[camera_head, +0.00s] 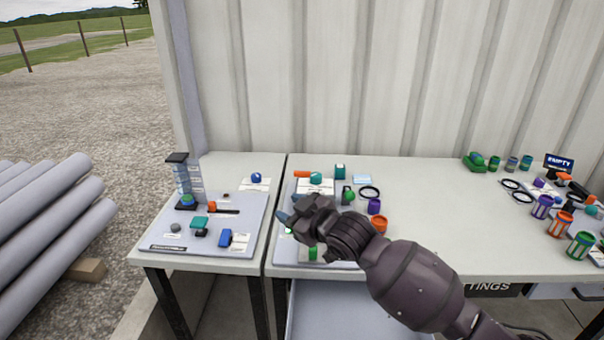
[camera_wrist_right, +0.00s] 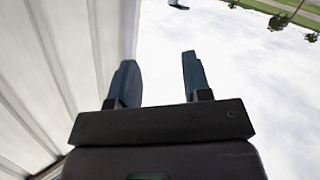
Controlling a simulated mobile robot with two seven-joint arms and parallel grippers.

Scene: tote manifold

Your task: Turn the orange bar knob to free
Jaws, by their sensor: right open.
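An orange bar (camera_head: 301,174) lies level at the back left of the middle board, beside a white plate with a teal knob (camera_head: 316,178). A smaller orange piece (camera_head: 212,207) with a dark bar sits on the left board. I cannot tell for sure which is the bar knob, and no setting mark is readable. My right gripper (camera_head: 284,217) is over the left edge of the middle board, in front of the first orange bar and apart from both pieces. Its blue fingers (camera_wrist_right: 157,82) are open and empty in the right wrist view. My left gripper is not in view.
The left board (camera_head: 240,245) carries a clear column (camera_head: 182,180) and blue and teal parts. A gap divides the two tables. The table's middle right (camera_head: 440,200) is clear. A corrugated wall stands behind.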

